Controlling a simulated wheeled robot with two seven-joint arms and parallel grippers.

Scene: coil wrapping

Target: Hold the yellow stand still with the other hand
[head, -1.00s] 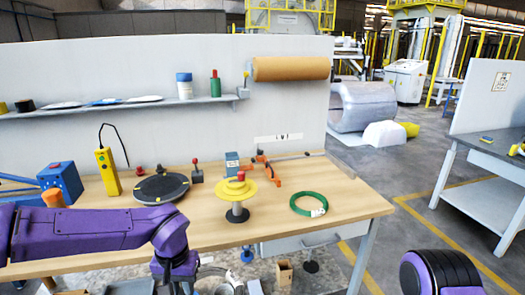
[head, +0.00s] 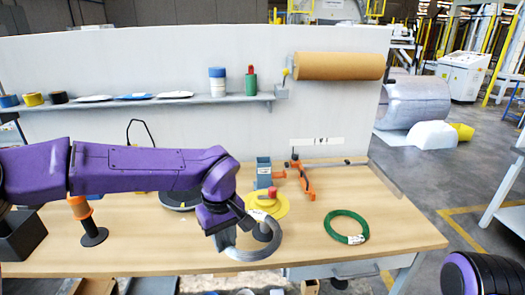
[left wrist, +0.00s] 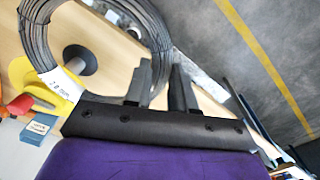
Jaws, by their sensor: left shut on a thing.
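The yellow stand (head: 279,207), a yellow disc with a red knob on top, stands on the wooden table. My left gripper (head: 224,243) is shut on a grey wire coil (head: 262,252) with a white label, in front of the stand. The coil and forearm hide part of the stand. In the left wrist view the grey coil (left wrist: 160,30) runs to my left gripper fingers (left wrist: 160,88). The yellow disc (left wrist: 57,85) shows behind it. I cannot tell whether coil and stand touch. My right gripper is out of view; only a purple part of my right arm shows at the lower right.
A green coil (head: 347,238) lies on the table to the right. An orange clamp (head: 304,182) and a blue-grey box (head: 263,172) stand behind the yellow stand. A shelf (head: 150,105) holds jars and rolls.

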